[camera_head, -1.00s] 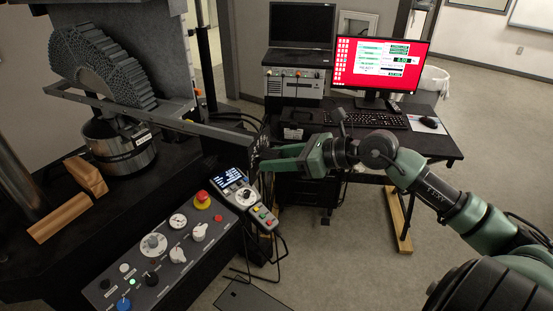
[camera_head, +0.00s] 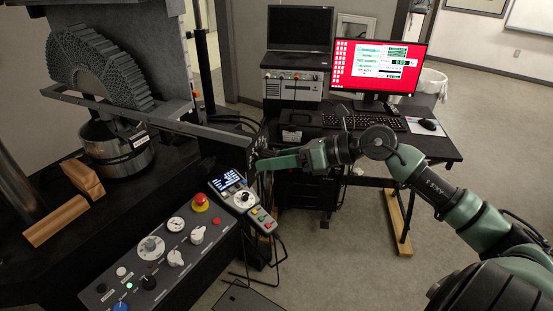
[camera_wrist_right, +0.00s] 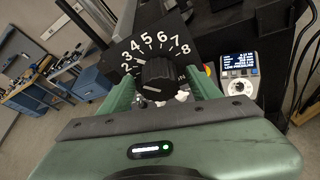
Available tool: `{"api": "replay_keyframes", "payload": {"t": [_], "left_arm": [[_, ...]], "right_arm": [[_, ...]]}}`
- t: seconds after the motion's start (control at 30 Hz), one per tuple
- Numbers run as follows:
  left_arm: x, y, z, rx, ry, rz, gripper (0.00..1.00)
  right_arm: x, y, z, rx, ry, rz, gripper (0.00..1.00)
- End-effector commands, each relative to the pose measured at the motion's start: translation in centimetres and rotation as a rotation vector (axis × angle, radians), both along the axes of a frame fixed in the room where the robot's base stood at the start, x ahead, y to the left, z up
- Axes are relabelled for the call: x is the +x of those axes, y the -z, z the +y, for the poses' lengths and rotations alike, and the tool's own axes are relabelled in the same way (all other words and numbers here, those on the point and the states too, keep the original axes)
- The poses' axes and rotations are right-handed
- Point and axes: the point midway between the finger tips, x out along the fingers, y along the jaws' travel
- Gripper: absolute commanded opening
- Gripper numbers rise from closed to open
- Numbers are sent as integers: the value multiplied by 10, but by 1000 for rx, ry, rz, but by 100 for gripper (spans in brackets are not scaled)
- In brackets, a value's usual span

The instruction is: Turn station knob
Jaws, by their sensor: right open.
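The station knob (camera_wrist_right: 158,76) is black and ribbed, in front of a black dial plate (camera_wrist_right: 122,46) with white numbers, 2 to 8 readable. My right gripper (camera_wrist_right: 160,88) is open, with one green finger on each side of the knob. I cannot tell whether the fingers touch it. In the head view my right gripper (camera_head: 257,164) reaches left to the dark panel edge beside the control console, and the knob cannot be made out there. The knob's exact setting is unclear. My left gripper is out of view.
A control console (camera_head: 185,262) with dials and a red stop button (camera_head: 200,203) lies below left of the gripper. A handheld controller (camera_head: 242,199) with a lit screen sits close below it. A desk (camera_head: 432,147) with a monitor (camera_head: 378,67) stands behind my right arm.

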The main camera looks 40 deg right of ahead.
Motion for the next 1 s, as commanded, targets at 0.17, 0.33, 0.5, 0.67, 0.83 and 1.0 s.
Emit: {"api": "replay_keyframes", "payload": {"t": [0.17,0.33,0.5,0.67,0.83,1.0], "left_arm": [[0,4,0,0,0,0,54],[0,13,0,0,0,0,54],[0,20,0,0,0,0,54],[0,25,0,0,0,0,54],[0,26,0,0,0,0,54],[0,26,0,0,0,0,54]], "right_arm": [[-5,-1,-5,1,2,1,63],[-19,-5,-16,-1,1,2,63],[-36,-15,-31,0,1,0,63],[-48,-23,-42,2,1,-1,63],[-55,-27,-47,1,0,1,63],[-56,-28,-48,0,0,0,63]]}}
